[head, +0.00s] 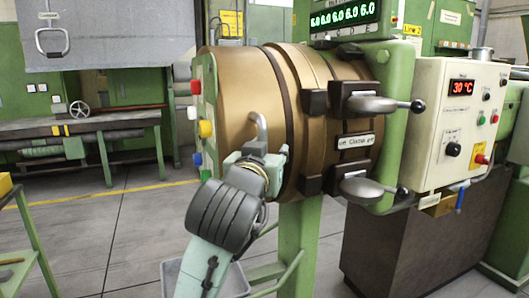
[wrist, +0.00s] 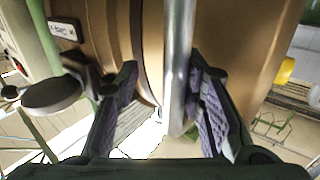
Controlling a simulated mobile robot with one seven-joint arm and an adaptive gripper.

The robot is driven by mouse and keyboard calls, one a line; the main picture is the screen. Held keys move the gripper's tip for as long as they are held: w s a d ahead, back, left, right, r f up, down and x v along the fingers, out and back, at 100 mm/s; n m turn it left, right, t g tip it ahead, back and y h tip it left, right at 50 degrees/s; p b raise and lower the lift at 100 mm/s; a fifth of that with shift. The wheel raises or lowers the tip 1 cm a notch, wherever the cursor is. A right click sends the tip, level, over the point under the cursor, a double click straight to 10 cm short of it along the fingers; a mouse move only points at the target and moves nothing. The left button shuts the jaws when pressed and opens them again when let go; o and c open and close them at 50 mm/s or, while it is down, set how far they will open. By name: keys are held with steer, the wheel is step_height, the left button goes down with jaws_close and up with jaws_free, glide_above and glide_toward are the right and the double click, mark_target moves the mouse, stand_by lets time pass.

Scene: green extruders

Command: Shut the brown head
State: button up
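The brown head (head: 232,95) is a large brown-gold drum at the front of the green extruder. A dark seam parts it from the brown ring (head: 310,100) behind it; I cannot tell whether they are fully closed together. A bent metal handle (head: 262,126) sticks out from the head's side. My gripper (head: 264,152) is at the handle. In the wrist view, its two fingers (wrist: 162,80) are spread, with the handle bar (wrist: 178,60) between them, nearer the right finger. A gap shows between the bar and the left finger.
Two clamp levers (head: 372,104) with round plates sit right of the ring. A control box (head: 460,120) reads 30 °C. Coloured knobs (head: 205,129) stick out on the head's left face. A workbench (head: 85,125) stands at the back left; open floor lies before it.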

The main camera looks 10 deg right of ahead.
steer(key=shift+o, duration=0.6)
steer(key=shift+s+d, duration=0.1)
steer(key=shift+d, duration=0.1)
steer(key=shift+a, duration=0.3)
steer(key=v, duration=0.7)
steer(key=shift+s+a, duration=0.1)
steer(key=shift+s, duration=0.05)
